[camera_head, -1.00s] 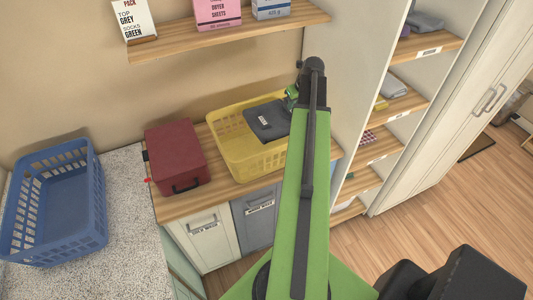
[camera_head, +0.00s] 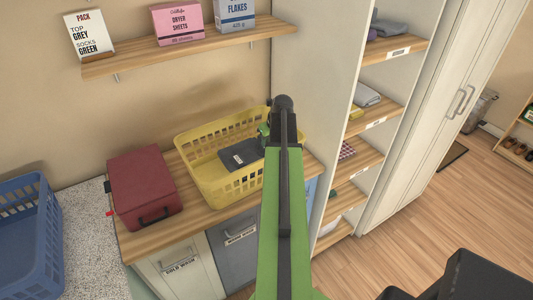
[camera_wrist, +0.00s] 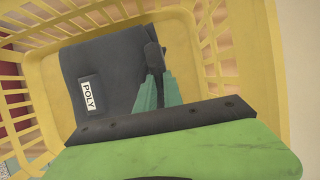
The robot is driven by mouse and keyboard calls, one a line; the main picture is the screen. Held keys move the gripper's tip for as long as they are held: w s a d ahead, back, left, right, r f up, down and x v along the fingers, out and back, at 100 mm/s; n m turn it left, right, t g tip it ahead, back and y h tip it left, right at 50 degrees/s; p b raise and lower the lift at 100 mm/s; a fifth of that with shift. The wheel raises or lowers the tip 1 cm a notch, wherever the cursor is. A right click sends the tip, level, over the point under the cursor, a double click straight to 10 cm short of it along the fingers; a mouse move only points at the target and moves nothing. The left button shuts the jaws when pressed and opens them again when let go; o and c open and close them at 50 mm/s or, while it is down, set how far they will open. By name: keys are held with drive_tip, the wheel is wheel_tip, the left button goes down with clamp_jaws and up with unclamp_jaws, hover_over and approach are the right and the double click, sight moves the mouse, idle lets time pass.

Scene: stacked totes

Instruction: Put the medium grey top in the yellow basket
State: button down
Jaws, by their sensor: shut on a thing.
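A folded dark grey garment (camera_head: 240,155) with a small white label is inside the outline of the yellow basket (camera_head: 228,190) in the head view. In the wrist view the garment (camera_wrist: 112,60) has a label reading POLY, and the basket (camera_wrist: 48,112) surrounds it. My gripper (camera_wrist: 154,62) is shut on the garment's right side. In the head view my gripper (camera_head: 264,130) is at the basket's back right, partly hidden by my arm. I cannot tell whether the garment touches the basket floor.
A red case (camera_head: 145,185) stands left of the basket on the wooden counter. A blue basket (camera_head: 30,240) is at far left. A shelf (camera_head: 190,45) with a sign and boxes is above. A tall shelf unit (camera_head: 365,120) with folded clothes stands to the right.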

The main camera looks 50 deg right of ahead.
wheel_tip(320, 180, down, 4)
drive_tip(key=b, duration=0.3)
drive_tip(key=shift+b, duration=0.3)
drive_tip(key=shift+r, duration=0.3)
drive_tip(key=shift+f, duration=0.25)
drive_tip(key=c, duration=1.5)
unclamp_jaws()
drive_tip(key=shift+r, duration=0.1)
drive_tip(key=p+v, duration=1.1)
drive_tip(key=v, duration=0.1)
drive_tip(key=shift+w+r+p, duration=0.1)
drive_tip(key=shift+r+p, duration=0.1)
drive_tip(key=shift+p, duration=0.1)
